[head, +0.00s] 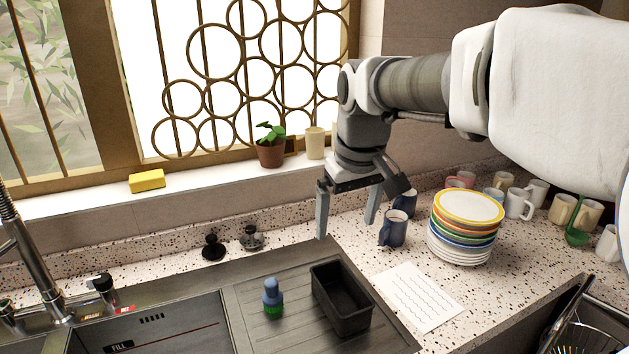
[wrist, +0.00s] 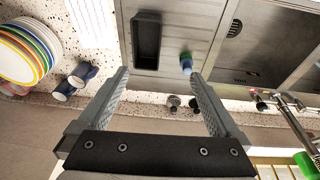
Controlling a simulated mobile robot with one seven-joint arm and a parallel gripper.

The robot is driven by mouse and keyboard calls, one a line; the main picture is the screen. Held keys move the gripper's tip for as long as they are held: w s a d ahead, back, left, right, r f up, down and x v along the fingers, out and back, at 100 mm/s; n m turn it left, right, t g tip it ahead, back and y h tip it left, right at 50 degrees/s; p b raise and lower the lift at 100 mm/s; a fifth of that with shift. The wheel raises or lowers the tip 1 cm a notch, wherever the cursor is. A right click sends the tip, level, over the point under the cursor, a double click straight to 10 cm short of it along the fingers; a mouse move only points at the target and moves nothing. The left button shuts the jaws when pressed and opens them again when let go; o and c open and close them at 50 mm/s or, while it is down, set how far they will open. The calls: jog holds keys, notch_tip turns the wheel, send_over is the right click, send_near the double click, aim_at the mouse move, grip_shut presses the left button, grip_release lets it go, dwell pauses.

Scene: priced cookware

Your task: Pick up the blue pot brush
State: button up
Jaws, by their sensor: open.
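The blue pot brush (head: 272,297) has a blue knob on top and a green band near its base. It stands upright on the grey drainboard, left of a black bin. In the wrist view the brush (wrist: 186,63) shows beyond the fingertips, close to the right finger's tip in the picture. My gripper (head: 346,230) is open and empty, above and behind the brush and to its right in the head view. Both fingers (wrist: 160,78) show apart in the wrist view, with nothing between them.
The black bin (head: 323,307) stands close right of the brush. A sink (head: 150,330) lies left. Two dark stoppers (head: 213,247) sit behind on the counter. Blue mugs (head: 393,229), a plate stack (head: 461,247) and a paper sheet (head: 418,296) are at right.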

jog(key=w+a+f+n+g, duration=0.1)
jog(key=w+a+f+n, duration=0.1)
jog(key=w+a+f, duration=0.45)
jog(key=n+g, duration=0.2)
jog(key=n, duration=0.1)
send_over(272, 291)
jog(key=w, duration=0.2)
notch_tip(272, 291, down, 6)
jog(key=shift+h, duration=0.3)
jog(key=f, duration=0.8)
jog(key=f+b, duration=0.1)
jog(key=f, duration=0.8)
jog(key=shift+s+a+f, duration=0.1)
jog(key=shift+s+a, duration=0.1)
jog(key=c, duration=1.4)
jog(key=shift+c, duration=0.3)
jog(key=shift+r, duration=0.2)
